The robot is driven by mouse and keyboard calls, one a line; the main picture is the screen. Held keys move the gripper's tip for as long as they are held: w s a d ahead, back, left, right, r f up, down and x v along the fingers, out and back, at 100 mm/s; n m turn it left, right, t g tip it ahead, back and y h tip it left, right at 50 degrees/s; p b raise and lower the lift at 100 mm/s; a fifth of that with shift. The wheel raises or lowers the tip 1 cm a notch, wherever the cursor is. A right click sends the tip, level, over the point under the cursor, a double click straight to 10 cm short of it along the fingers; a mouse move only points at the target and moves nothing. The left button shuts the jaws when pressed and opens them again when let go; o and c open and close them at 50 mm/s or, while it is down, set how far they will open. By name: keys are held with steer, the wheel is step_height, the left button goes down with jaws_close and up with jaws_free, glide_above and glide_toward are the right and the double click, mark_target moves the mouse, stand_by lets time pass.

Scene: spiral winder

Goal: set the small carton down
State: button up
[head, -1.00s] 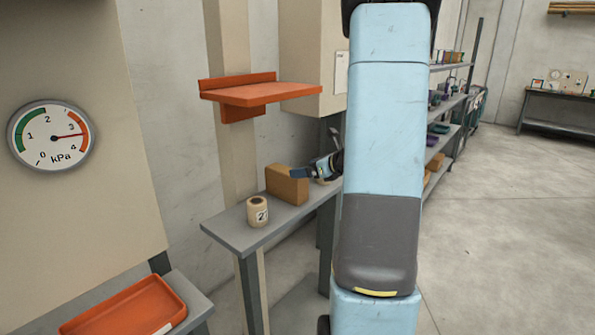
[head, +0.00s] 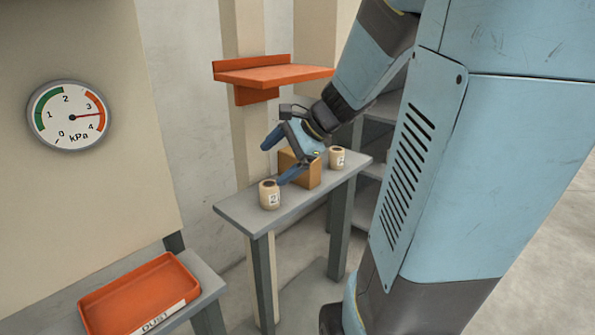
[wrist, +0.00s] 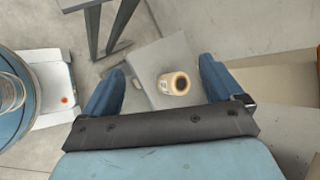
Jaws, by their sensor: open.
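The small brown carton (head: 313,172) stands upright on the narrow grey table (head: 240,216) in the head view, between two cream rolls. My gripper (head: 278,156) is open in front of the carton and hides part of it. Its blue fingers point left, toward the nearer roll (head: 269,194). In the wrist view the open fingers of my gripper (wrist: 160,85) have nothing held between them. A cream roll (wrist: 176,84) on the grey tabletop shows beyond them. I cannot make out the carton in the wrist view.
A second cream roll (head: 337,158) stands behind the carton. An orange shelf (head: 275,75) juts from the wall above the table. An orange tray (head: 140,293) lies on a lower grey bench at the front left. A pressure gauge (head: 68,115) hangs on the left panel.

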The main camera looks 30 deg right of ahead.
steer(key=s+a+r+n+h, duration=0.1)
steer(key=s+r+n+h, duration=0.1)
steer(key=s+n, duration=0.5)
steer(key=s+a+r+n+h, duration=0.2)
steer(key=s+n+h, duration=0.2)
steer(key=s+n, duration=0.3)
steer(key=shift+s+r+n+h, duration=0.15)
steer(key=shift+s+n+h, duration=0.2)
steer(key=shift+n, duration=0.55)
